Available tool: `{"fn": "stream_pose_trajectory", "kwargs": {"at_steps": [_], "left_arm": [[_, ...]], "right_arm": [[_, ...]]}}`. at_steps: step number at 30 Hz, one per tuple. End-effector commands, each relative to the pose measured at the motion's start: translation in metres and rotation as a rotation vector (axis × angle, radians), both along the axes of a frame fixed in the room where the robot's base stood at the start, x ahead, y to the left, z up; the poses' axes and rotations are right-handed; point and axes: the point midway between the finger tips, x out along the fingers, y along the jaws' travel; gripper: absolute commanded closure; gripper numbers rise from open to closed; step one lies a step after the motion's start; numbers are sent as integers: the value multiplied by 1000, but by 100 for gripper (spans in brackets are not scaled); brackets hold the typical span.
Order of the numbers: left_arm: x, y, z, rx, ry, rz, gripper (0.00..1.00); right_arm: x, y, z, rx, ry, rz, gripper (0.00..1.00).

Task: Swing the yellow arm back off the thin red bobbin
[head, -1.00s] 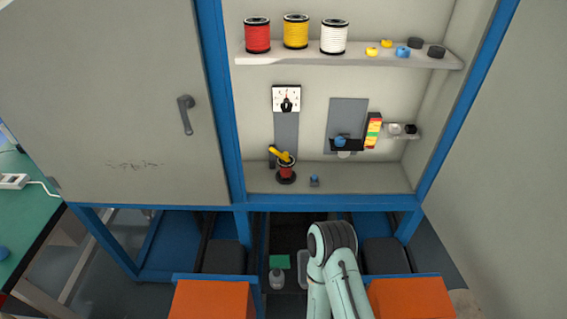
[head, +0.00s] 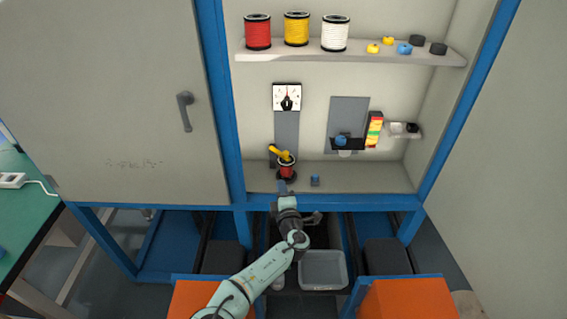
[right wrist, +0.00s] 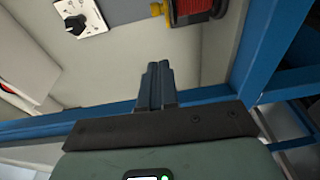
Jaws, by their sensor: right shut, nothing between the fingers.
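The thin red bobbin (head: 286,171) stands on a dark base on the cabinet's lower ledge. The yellow arm (head: 281,154) is tilted and lies over the bobbin's top. My right gripper (head: 283,187) is shut and empty, just in front of and below the bobbin, seemingly apart from it. In the right wrist view the shut fingers (right wrist: 157,72) point toward the red bobbin (right wrist: 197,8) at the top edge. The end of the yellow arm (right wrist: 157,8) shows beside it, cut off by the frame. My left gripper is not in view.
A dial (head: 287,97) is on the back wall above the bobbin. A small blue-topped button (head: 315,181) stands right of the bobbin. The blue frame bar (head: 365,203) runs along the ledge's front. Large spools (head: 297,29) stand on the upper shelf (head: 350,59).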

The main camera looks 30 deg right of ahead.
Motion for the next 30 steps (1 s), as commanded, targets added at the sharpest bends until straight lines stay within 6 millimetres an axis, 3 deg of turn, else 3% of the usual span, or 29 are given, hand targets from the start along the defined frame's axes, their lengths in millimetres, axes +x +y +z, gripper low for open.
{"fn": "stream_pose_trajectory", "kwargs": {"at_steps": [14,30], "left_arm": [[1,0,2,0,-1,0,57],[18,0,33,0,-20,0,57]], "right_arm": [[8,-2,3,-5,-4,4,100],[95,-36,2,-4,-3,4,100]]}}
